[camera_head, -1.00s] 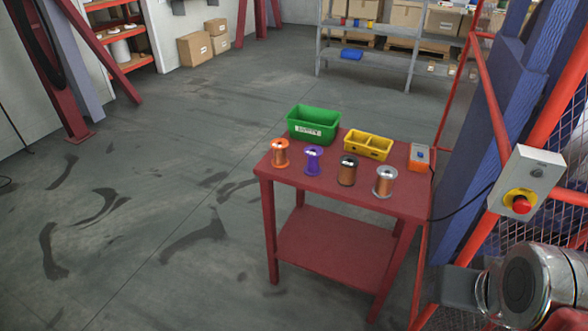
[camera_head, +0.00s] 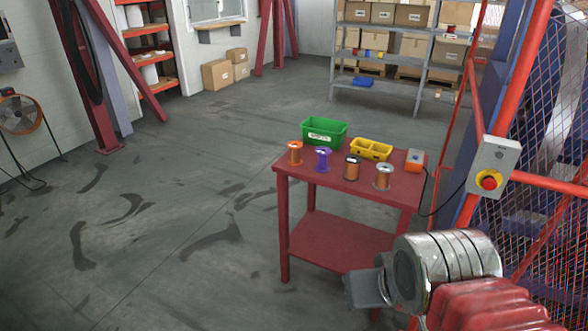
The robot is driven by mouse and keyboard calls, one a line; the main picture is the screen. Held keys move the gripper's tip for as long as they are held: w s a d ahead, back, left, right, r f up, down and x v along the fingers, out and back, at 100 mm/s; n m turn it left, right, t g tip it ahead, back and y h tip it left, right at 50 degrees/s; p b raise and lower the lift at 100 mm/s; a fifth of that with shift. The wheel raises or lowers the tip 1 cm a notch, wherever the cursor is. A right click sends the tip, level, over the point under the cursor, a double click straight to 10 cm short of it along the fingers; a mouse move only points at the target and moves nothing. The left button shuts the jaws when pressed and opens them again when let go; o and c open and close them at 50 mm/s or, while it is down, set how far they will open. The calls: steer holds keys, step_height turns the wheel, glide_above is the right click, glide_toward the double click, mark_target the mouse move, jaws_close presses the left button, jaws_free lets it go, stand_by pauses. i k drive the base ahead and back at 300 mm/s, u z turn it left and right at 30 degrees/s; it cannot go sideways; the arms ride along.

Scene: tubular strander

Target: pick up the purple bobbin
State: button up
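The purple bobbin (camera_head: 323,160) stands upright on the top of the red table (camera_head: 408,196). It is second from the left in a row of bobbins, between an orange bobbin (camera_head: 295,153) and a dark-flanged copper bobbin (camera_head: 352,168). A bobbin with pale flanges (camera_head: 384,177) ends the row at right. My gripper (camera_head: 365,289) shows as a grey block at the end of my silver wrist, at lower right. In the picture it lies below the tabletop, apart from the purple bobbin. Its fingers cannot be made out clearly.
A green bin (camera_head: 324,132), a yellow divided tray (camera_head: 371,149) and an orange-grey device (camera_head: 415,160) stand behind or beside the bobbins. A red-framed mesh guard with an emergency-stop box (camera_head: 492,166) rises at right. The floor left of the table is clear.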

mark_target(322, 152)
steer(key=u, duration=0.5)
steer(key=k, duration=0.7)
steer(key=u, duration=0.45)
steer(key=i, duration=1.4)
steer(key=z, duration=0.5)
steer(key=i, duration=1.4)
steer(key=z, duration=0.35)
